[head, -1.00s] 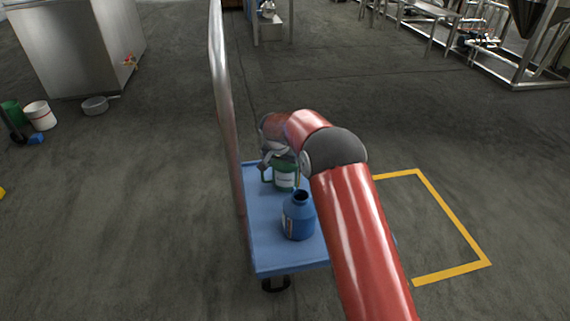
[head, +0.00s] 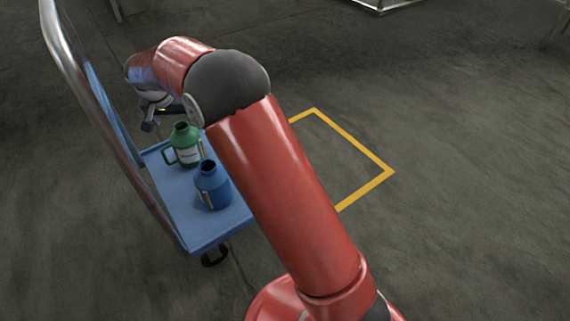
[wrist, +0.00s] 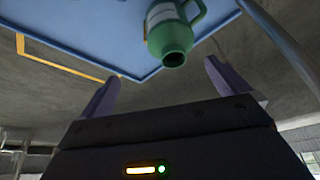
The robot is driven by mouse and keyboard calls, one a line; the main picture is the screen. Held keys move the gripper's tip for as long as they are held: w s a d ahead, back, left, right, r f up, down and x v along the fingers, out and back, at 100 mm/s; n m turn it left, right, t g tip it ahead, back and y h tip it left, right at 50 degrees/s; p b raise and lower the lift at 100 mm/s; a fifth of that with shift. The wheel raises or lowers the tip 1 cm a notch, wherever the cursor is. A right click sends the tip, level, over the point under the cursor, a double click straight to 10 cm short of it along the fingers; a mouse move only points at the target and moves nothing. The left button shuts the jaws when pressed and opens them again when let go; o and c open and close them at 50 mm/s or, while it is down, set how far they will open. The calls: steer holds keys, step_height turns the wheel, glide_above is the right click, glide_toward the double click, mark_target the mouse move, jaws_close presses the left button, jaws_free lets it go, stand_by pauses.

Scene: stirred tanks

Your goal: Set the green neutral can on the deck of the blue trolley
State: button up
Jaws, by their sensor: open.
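The green can (head: 185,146) stands upright on the deck of the blue trolley (head: 207,236), behind a blue can. It has a side handle and a pale label. In the wrist view the green can (wrist: 166,32) shows at the top with its dark mouth facing me, apart from my fingers. The trolley deck (wrist: 80,35) shows beside it. My gripper (wrist: 158,85) is open and empty, its two fingers spread. In the head view my gripper (head: 150,122) is above and behind the green can, partly hidden by my arm.
The blue can (head: 211,186) stands upright on the deck close in front of the green one. The trolley's tall metal handle (head: 95,105) rises along the left side. A yellow floor outline (head: 352,147) lies to the right, with bare floor around it.

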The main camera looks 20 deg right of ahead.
steer(key=s+d+r+n, duration=0.1)
steer(key=s+d+r, duration=1.3)
steer(key=s, duration=0.3)
steer(key=s+d+f+n, duration=0.1)
steer(key=s+d, duration=0.2)
steer(key=s, duration=0.8)
steer(key=s+d+f+n+t+y, duration=0.1)
steer(key=s+d, duration=0.3)
steer(key=s, duration=0.7)
steer(key=shift+s+f, duration=0.25)
steer(key=shift+f, duration=0.05)
